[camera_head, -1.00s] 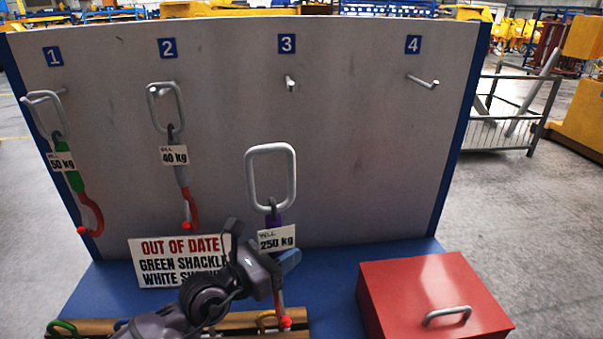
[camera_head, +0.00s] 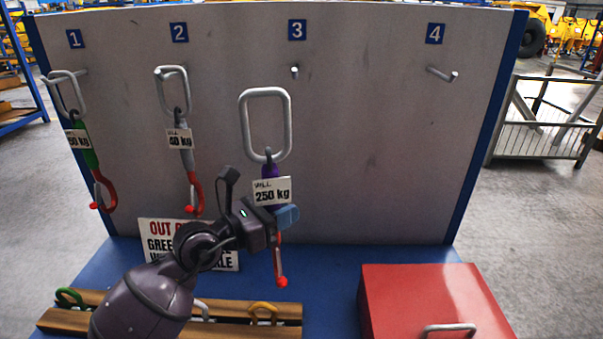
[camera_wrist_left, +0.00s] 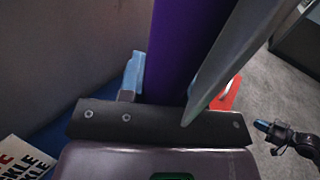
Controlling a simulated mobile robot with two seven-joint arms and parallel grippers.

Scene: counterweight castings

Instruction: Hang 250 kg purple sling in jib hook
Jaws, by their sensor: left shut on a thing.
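The purple sling (camera_head: 268,171) hangs upright with a grey oblong ring (camera_head: 288,125) on top, a "250 kg" tag (camera_head: 272,191) and a red-tipped hook (camera_head: 280,268) below. My left gripper (camera_head: 272,222) is shut on it just under the tag, in front of the board. The left wrist view shows the purple strap (camera_wrist_left: 178,50) rising from between the fingers, partly covered by a grey flat piece. What seems to be my right gripper (camera_wrist_left: 283,135) shows at that view's right edge; its opening is unclear. I cannot make out a jib hook.
The grey board (camera_head: 360,150) has numbered pegs. Slings with 50 kg and 40 kg tags hang on pegs 1 and 2. Peg 3 (camera_head: 294,72) and peg 4 (camera_head: 443,75) are bare. A red box (camera_head: 420,290) and wooden rack (camera_head: 240,335) stand in front.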

